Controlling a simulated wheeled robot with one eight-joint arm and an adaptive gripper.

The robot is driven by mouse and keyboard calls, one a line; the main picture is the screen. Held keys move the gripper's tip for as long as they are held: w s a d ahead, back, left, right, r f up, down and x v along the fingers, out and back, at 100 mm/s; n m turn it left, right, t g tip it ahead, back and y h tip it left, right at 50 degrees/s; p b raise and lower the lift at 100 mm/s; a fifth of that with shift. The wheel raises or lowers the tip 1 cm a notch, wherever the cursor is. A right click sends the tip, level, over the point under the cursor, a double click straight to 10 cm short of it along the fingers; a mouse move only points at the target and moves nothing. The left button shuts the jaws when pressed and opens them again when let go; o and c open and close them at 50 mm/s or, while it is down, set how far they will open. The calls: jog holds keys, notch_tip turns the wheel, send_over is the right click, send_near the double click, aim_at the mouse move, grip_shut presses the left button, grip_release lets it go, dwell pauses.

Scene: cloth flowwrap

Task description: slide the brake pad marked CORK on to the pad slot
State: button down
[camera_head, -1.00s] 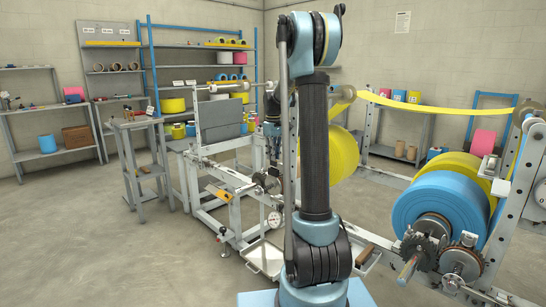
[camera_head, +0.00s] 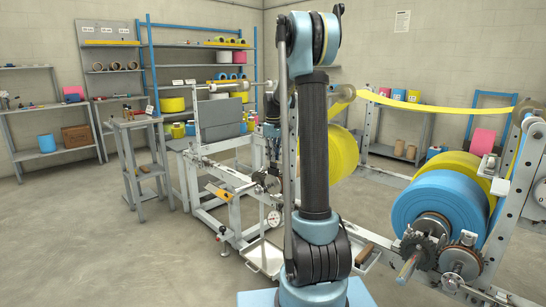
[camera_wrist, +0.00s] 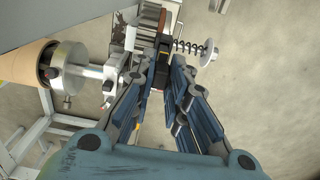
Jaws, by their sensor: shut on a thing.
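My gripper (camera_wrist: 163,66) is shut on a small dark block with an orange-yellow edge, the brake pad (camera_wrist: 161,54), at the top centre of the wrist view. Its CORK marking cannot be read. Just beyond the fingertips are a brown ribbed part (camera_wrist: 151,16) and a metal bracket (camera_wrist: 131,37). The pad slot cannot be told apart clearly there, nor whether the pad touches it. In the head view my gripper (camera_head: 271,135) is small, beside the machine frame and partly behind my arm.
A coil spring with a round washer (camera_wrist: 209,52) sticks out just right of the fingertips. A metal shaft clamp (camera_wrist: 70,66) with a tan roll core (camera_wrist: 20,62) lies to the left. A yellow roll (camera_head: 343,155) stands right of my arm in the head view.

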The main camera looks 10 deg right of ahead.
jog(key=shift+f, duration=1.7)
dwell(0.7)
jog(key=c, duration=1.5)
grip_release()
